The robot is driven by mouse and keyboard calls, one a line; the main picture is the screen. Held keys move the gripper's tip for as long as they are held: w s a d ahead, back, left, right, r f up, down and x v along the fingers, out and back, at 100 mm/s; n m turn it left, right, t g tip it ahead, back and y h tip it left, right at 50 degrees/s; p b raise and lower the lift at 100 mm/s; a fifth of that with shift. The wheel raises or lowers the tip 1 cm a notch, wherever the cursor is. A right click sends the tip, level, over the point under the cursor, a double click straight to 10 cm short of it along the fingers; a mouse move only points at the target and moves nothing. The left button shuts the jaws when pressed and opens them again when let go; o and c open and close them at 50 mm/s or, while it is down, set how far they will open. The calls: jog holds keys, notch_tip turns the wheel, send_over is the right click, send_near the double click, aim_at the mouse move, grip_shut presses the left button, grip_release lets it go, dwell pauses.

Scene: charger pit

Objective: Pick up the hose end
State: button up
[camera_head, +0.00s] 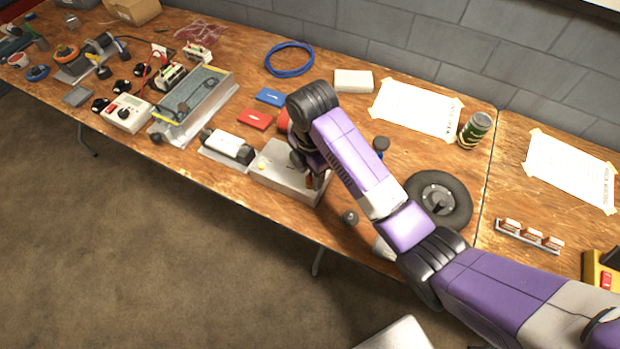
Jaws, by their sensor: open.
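No hose end can be picked out for certain. A blue coil (289,60), which may be a hose or a cable, lies near the back of the wooden workbench (255,90). My gripper (316,183) is partly hidden by my purple arm. It is open, low over the right part of a light grey box (280,172) near the bench's front edge. Whether it touches the box cannot be told. Nothing shows between its fingers. The bench just behind my arm is hidden.
A red packet (255,119), a blue packet (270,97) and a white box (353,81) lie behind. A metal tray (160,130) and a meter (127,113) are left. Taped paper (415,108) lies flat.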

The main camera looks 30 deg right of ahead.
jog(key=shift+f, duration=1.05)
grip_shut()
jog(key=shift+r, duration=0.15)
notch_tip(320, 180, up, 15)
jog(key=p, duration=0.7)
notch_tip(320, 180, up, 5)
send_over(310, 175)
jog(key=shift+s, duration=0.1)
